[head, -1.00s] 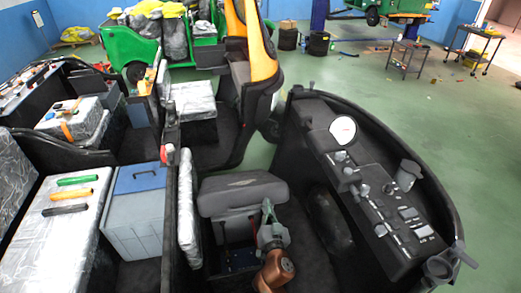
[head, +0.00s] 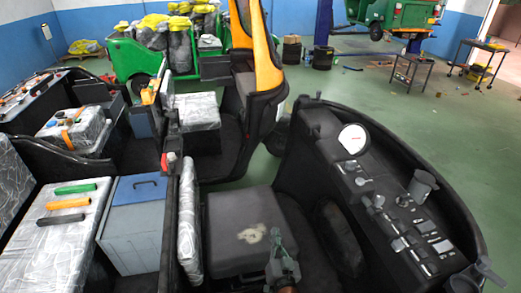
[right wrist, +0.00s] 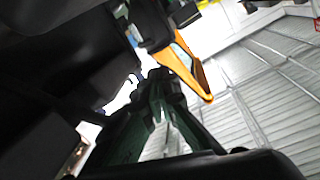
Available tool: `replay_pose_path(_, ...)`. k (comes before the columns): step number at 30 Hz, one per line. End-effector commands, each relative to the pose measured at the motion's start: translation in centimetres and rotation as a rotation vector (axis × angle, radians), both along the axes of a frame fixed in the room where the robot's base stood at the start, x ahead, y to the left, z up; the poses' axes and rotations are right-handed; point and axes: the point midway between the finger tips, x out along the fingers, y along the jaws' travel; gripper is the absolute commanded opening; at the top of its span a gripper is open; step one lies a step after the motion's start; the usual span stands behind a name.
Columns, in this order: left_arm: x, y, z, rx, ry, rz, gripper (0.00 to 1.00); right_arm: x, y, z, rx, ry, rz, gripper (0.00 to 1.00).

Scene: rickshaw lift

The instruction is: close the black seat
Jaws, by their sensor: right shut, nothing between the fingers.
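The black seat (head: 232,215) is in the lower middle of the head view. It lies down flat, with its top facing up and a pale worn patch near its front right. No open gap under it can be seen from here. My right gripper (head: 276,240) is at the seat's right front edge, shut and empty. Whether it touches the seat cannot be told. In the right wrist view the dark green gripper (right wrist: 160,95) points up past dark surfaces at left.
The control console (head: 385,205) with a white gauge (head: 353,138) stands close on the right. A plastic-wrapped backrest (head: 188,225) stands upright just left of the seat. A grey-blue box (head: 133,225) lies further left.

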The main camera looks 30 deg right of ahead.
Motion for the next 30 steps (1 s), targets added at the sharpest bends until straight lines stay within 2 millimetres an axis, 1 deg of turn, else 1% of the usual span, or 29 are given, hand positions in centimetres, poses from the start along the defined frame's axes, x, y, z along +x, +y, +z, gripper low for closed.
replay_pose_path(5, -0.3, 0.1, 0.0, 0.000, 0.002, 0.001, 0.40, 0.0, 0.0, 0.0, 0.000, 0.000, 0.000, 0.00)
replay_pose_path(8, -0.3, 0.1, 0.0, 0.000, 0.003, 0.001, 0.40, 0.0, 0.0, 0.5, 0.002, -0.003, -0.001, 0.00)
replay_pose_path(11, -0.2, 0.1, 0.0, 0.000, 0.002, 0.001, 0.40, 0.0, 0.0, 1.9, 0.002, -0.006, -0.001, 0.00)
replay_pose_path(18, -0.1, 0.0, 0.0, 0.000, 0.001, 0.000, 0.40, 0.1, 0.0, 6.6, 0.002, -0.008, 0.001, 0.00)
replay_pose_path(21, -0.1, 0.0, 0.0, 0.000, 0.001, 0.000, 0.40, 0.0, 0.0, 8.2, 0.002, -0.006, 0.001, 0.00)
replay_pose_path(25, -0.1, 0.0, 0.0, 0.000, 0.001, 0.000, 0.40, 0.0, 0.0, 9.5, 0.002, -0.003, 0.000, 0.00)
replay_pose_path(30, -0.1, 0.0, 0.0, 0.000, 0.000, 0.000, 0.40, 0.0, 0.0, 10.0, 0.000, 0.001, 0.000, 0.00)
